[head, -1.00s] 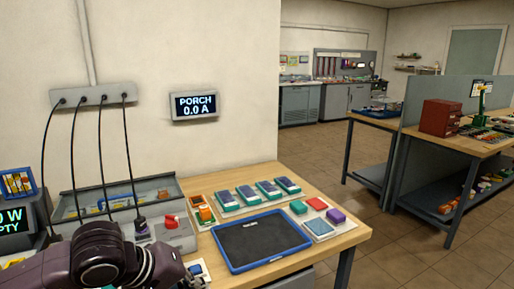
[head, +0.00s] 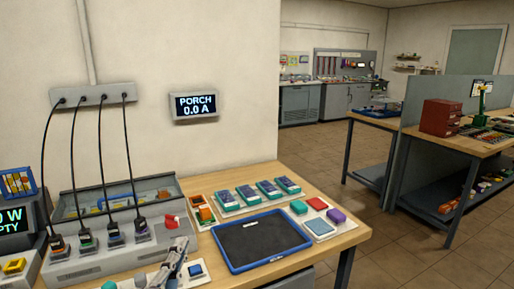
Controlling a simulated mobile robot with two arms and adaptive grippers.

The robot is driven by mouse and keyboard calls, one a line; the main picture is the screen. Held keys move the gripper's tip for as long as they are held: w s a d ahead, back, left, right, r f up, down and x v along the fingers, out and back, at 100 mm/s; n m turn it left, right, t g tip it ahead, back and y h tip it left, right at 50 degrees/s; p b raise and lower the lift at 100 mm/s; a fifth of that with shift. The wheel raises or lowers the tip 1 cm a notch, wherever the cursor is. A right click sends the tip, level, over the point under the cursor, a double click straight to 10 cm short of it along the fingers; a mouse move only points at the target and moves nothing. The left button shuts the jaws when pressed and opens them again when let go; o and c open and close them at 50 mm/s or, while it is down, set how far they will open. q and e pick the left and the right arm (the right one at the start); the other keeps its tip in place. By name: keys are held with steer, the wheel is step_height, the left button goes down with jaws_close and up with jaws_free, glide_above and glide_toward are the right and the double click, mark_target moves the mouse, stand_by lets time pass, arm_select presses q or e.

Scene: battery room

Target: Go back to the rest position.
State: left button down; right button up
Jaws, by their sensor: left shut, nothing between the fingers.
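My left gripper (head: 178,252) is low in the head view, left of centre, in front of the grey charger box (head: 90,272). It is shut with nothing held. The near part of its arm is cut off by the bottom edge. Several black cables hang from a wall strip (head: 93,97) to plugs on the charger box. A red knob (head: 171,221) sits near the box's right end. My right gripper is out of view.
A blue-rimmed dark tray (head: 225,257) lies on the wooden bench (head: 335,239). Teal and purple packs (head: 246,193) stand behind it, with coloured blocks (head: 316,204) to the right. A wall display (head: 195,105) reads "PORCH 0.0 A". Open tiled floor (head: 420,262) lies to the right.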

arm_select(q)
steer(key=s+a+f+n+g+y, duration=0.1)
steer(key=s+a+f+n+g, duration=0.15)
steer(key=f, duration=0.35)
steer(key=s+a+f+n+g+y, duration=0.1)
steer(key=a+f+n+g+y, duration=0.2)
steer(key=f, duration=0.4)
steer(key=s+d+f+n+g+h, duration=0.15)
steer(key=s+f+n+g, duration=0.85)
steer(key=s+f, duration=1.2)
steer(key=s+f+m+g, duration=0.2)
steer(key=s+f, duration=0.1)
steer(key=f, duration=2.2)
steer(key=s+a+f, duration=0.1)
steer(key=s+f, duration=0.6)
steer(key=s, duration=0.1)
steer(key=s+a+f+g, duration=0.1)
steer(key=s+a+f, duration=0.1)
steer(key=s+f, duration=0.6)
steer(key=shift+s+a+f+h, duration=0.15)
steer(key=shift+s+a+h, duration=0.15)
steer(key=shift+s+h, duration=0.1)
